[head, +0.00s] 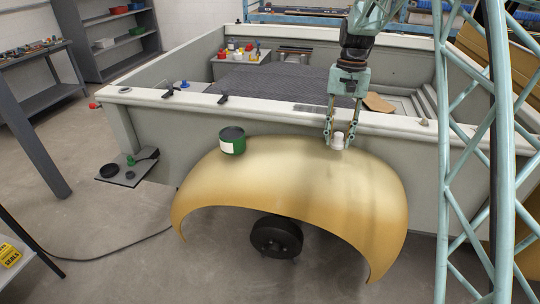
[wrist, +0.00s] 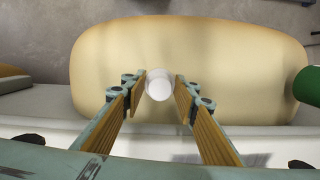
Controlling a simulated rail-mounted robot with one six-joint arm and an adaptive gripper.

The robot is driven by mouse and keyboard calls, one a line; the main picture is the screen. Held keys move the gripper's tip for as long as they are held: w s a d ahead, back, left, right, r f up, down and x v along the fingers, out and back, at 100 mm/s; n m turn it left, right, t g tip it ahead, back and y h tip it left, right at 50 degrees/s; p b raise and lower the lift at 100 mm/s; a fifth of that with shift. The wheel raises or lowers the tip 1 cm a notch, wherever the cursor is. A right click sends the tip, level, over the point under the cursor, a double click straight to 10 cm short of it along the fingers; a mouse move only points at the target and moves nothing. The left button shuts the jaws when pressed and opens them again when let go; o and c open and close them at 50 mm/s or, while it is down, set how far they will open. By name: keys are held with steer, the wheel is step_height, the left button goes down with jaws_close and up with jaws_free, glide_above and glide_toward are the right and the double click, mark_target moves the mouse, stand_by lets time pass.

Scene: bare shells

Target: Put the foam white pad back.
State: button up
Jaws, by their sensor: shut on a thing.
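My gripper (head: 336,126) reaches down from above over the tan-gold curved fender (head: 290,175). It is shut on a small white pad, which looks like a short round piece (head: 338,140), held between the fingertips. In the wrist view the white pad (wrist: 158,82) shows between the two finger ends, with the fender (wrist: 220,60) behind it. The pad is at the top of the fender, right of its middle in the head view; I cannot tell whether it touches the surface.
A green can with a white label (head: 232,141) stands on the fender's top left. Behind the fender is the pale trailer wall (head: 280,118), with small dark fittings on its rim. A dark wheel (head: 276,236) is under the fender. A teal lattice mast (head: 470,150) stands right.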

steer(key=s+a+f+n+p, duration=0.1)
steer(key=s+a+n+p, duration=0.2)
steer(key=a, duration=0.9)
steer(key=s+a+f+n+p, duration=0.1)
steer(key=s+a+n+p, duration=0.2)
steer(key=s+a, duration=0.6)
steer(key=a+p, duration=0.2)
steer(key=a, duration=0.1)
steer(key=shift+s+a+h, duration=0.2)
steer(key=shift+a+h, duration=0.15)
steer(key=shift+h, duration=0.05)
steer(key=p, duration=0.2)
glide_above(270, 156)
steer(key=shift+w+f, duration=0.35)
steer(key=shift+f, duration=0.35)
steer(key=shift+f, duration=1.75)
steer(key=shift+f, duration=0.15)
